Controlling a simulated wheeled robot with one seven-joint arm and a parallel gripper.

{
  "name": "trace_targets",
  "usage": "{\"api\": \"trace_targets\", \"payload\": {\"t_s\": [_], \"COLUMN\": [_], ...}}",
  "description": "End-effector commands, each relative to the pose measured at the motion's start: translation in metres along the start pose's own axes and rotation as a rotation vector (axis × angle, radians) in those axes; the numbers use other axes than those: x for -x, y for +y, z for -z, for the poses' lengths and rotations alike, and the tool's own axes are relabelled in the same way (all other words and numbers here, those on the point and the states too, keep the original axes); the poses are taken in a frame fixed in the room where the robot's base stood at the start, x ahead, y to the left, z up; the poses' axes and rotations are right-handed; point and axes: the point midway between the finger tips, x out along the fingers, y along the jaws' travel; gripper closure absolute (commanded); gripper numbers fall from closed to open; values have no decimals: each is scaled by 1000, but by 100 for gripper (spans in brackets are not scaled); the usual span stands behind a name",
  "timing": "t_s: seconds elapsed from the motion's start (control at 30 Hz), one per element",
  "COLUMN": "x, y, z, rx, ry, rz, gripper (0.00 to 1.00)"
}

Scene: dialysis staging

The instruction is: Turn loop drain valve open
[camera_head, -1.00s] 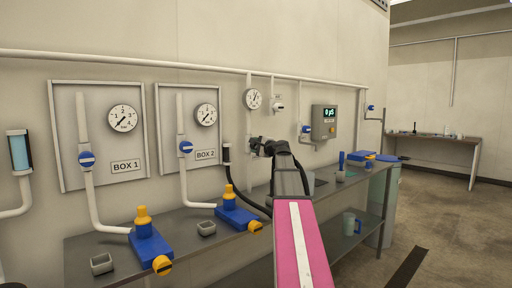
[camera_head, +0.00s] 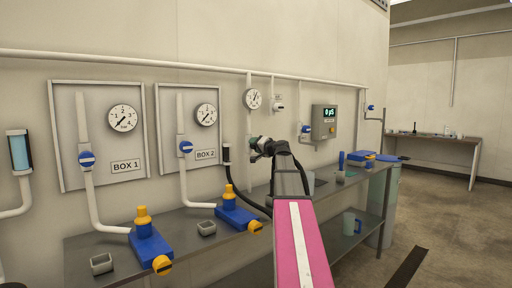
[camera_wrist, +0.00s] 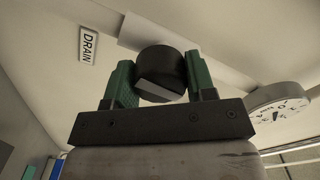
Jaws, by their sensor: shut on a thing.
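The drain valve's knob (camera_wrist: 160,70) is dark and round with a pale flat mark, in the middle of the wrist view. A tilted sign reading DRAIN (camera_wrist: 89,44) is on the wall beside it. My gripper (camera_wrist: 161,78) is shut on the knob, with one green finger on either side of it. In the head view my gripper (camera_head: 260,146) is at the wall below a small gauge (camera_head: 252,99), and it and my arm hide most of the valve. I cannot tell from the mark whether the valve is open.
A black hose (camera_head: 241,190) hangs close to the left of my arm. A steel bench (camera_head: 180,240) runs below, with blue and yellow fittings (camera_head: 150,248) and small grey cups. A grey meter box (camera_head: 324,122) and blue-handled valves are to the right.

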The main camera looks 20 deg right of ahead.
Motion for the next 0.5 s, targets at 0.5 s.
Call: {"api": "trace_targets", "payload": {"t_s": [0.5], "x": [1], "y": [1], "z": [-1], "rx": [142], "ry": [-1], "rz": [-2], "gripper": [73]}}
